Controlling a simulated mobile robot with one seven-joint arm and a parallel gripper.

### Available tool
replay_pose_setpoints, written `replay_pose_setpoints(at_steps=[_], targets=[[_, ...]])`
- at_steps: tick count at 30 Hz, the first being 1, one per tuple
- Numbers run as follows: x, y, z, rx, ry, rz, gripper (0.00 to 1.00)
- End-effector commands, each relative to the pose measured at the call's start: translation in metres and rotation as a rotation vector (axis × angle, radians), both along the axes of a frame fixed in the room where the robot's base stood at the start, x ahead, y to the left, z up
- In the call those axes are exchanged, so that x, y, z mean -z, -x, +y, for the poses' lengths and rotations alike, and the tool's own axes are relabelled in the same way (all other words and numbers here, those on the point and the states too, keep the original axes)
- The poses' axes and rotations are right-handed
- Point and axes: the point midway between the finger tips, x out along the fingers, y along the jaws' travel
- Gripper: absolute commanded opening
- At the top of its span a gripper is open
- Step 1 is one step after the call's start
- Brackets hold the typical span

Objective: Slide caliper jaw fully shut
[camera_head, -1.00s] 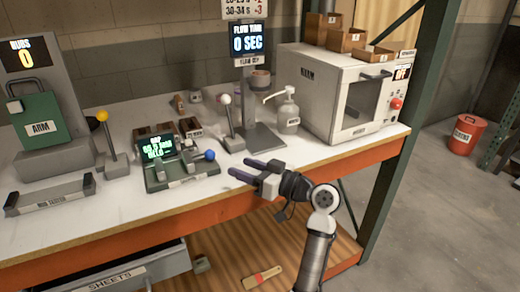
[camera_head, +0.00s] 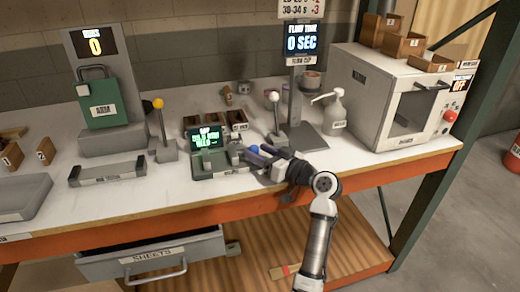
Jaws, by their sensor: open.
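The caliper station (camera_head: 203,172) is a dark green base with a small screen of green text (camera_head: 208,138), headed GAP; the figures are too small to read surely. Grey jaw blocks (camera_head: 235,156) stand on the base right of the screen. I cannot tell how wide the gap between them is. A blue ball knob (camera_head: 253,149) is at the station's right end. My gripper (camera_head: 255,156) is open and points left, its dark fingers at the blue knob. I cannot tell whether they touch it or straddle it. The fingers partly hide the station's right end.
Behind stand small dark bins (camera_head: 238,119), a white-knobbed lever (camera_head: 273,97) and the flow cup stand (camera_head: 305,130). A yellow-knobbed lever (camera_head: 159,104) is left. A pump bottle (camera_head: 335,114) and white oven (camera_head: 405,105) are right. The open SHEETS drawer (camera_head: 152,258) is below.

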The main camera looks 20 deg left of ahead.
Motion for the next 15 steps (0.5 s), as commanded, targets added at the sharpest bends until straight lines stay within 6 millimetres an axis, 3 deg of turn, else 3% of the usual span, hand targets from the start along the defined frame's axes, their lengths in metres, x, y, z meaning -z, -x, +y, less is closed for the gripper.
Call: replay_pose_setpoints(at_steps=[11,15], targets=[[0.0004,-0.0018,0.0054,-0.001,0.001,0.000,0.50],[0.0002,-0.0018,0.0052,-0.001,0.000,0.000,0.32]])
